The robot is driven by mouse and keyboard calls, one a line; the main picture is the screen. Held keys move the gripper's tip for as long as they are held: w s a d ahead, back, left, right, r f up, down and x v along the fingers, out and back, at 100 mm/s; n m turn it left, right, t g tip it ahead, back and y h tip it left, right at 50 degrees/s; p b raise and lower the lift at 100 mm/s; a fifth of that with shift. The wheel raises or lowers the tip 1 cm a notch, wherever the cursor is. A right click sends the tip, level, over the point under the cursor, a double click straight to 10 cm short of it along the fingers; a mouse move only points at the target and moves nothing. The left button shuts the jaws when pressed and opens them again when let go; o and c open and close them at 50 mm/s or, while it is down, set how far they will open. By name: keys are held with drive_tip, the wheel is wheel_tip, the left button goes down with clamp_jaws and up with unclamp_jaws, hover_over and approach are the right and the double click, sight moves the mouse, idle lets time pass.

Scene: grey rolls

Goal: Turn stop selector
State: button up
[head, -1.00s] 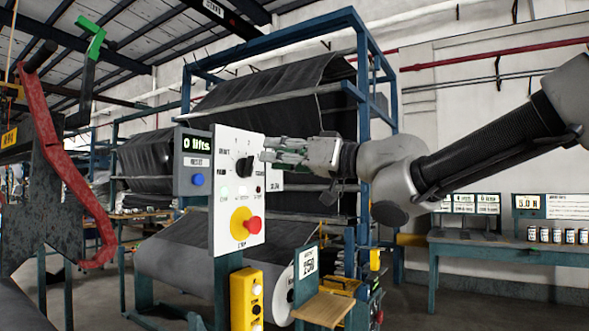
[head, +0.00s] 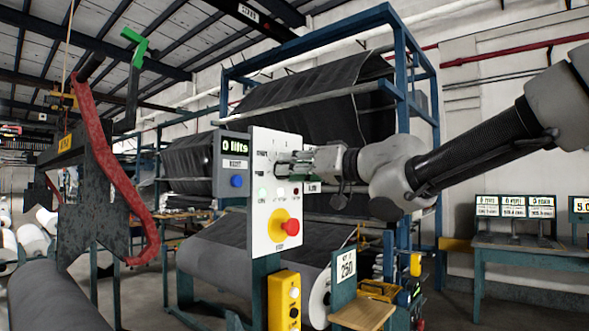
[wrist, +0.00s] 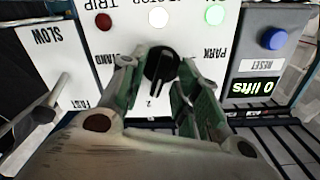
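The selector, a black round knob with a raised bar (wrist: 161,66), sits on the white control panel (head: 264,232). In the wrist view the bar lies nearly upright, its lower end near a small upside-down "2". My gripper (head: 280,164) is in front of the knob in the head view and hides it. In the wrist view my gripper (wrist: 159,68) is open, with one green-grey finger on each side of the knob. A gap shows between each finger and the knob; I cannot tell how deep the fingertips reach.
Below the selector is a red stop button (head: 290,227) on yellow. A grey counter box with a blue button (head: 237,181) adjoins the panel. A thin lever (wrist: 60,90) stands beside my left finger in the wrist view. A yellow button box (head: 284,298) hangs lower down.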

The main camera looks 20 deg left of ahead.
clamp_jaws()
drive_tip(key=shift+n, duration=0.3)
drive_tip(key=n, duration=2.3)
drive_tip(key=shift+s+a+f, duration=0.1)
drive_tip(key=shift+s+f, duration=0.1)
drive_tip(key=shift+f, duration=0.1)
drive_tip(key=shift+n, duration=0.3)
unclamp_jaws()
